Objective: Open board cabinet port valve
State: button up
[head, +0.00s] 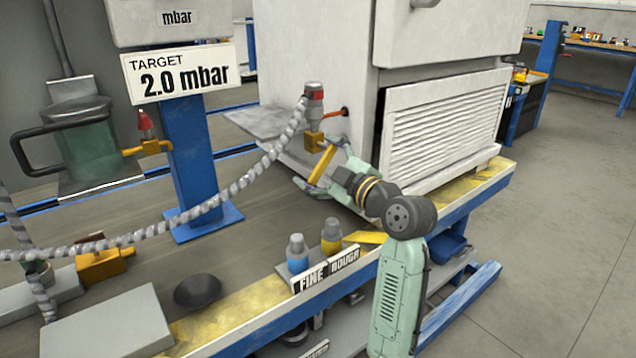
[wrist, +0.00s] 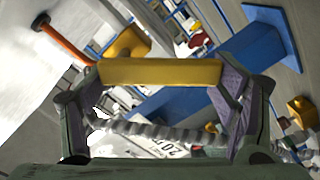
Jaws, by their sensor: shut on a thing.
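The board cabinet port valve (head: 314,141) is a yellow body on the left side of the white cabinet (head: 320,50), below a red and grey fitting (head: 314,97). Its long yellow handle (head: 322,163) slants down and to the left from the body. My gripper (head: 316,169) is shut on this handle. In the wrist view the handle (wrist: 160,72) lies crosswise between the two purple finger pads, and the yellow valve body (wrist: 126,44) shows just behind it.
A ribbed grey hose (head: 215,200) runs from the fitting down to the left. Blue and yellow knobs (head: 331,232) stand by the FINE/ROUGH label (head: 325,268) below my gripper. A "TARGET 2.0 mbar" sign (head: 180,74) is on a blue post (head: 193,165). A dark cone-shaped dish (head: 197,291) lies on the bench.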

jog(key=n+b, duration=0.1)
jog(key=b, duration=0.1)
jog(key=f+n+b, duration=0.1)
jog(key=n, duration=0.1)
jog(key=n+b, duration=0.1)
jog(key=b, duration=0.1)
jog(key=shift+w+d+f+n+b, duration=0.3)
jog(key=shift+w+d+f+b, duration=0.05)
jog(key=shift+d, duration=0.05)
jog(key=n+b, duration=0.3)
jog(key=shift+w+d+n, duration=0.3)
jog(key=shift+d+n, duration=0.1)
jog(key=o, duration=1.7)
jog(key=v, duration=1.2)
jog(key=shift+r, duration=0.1)
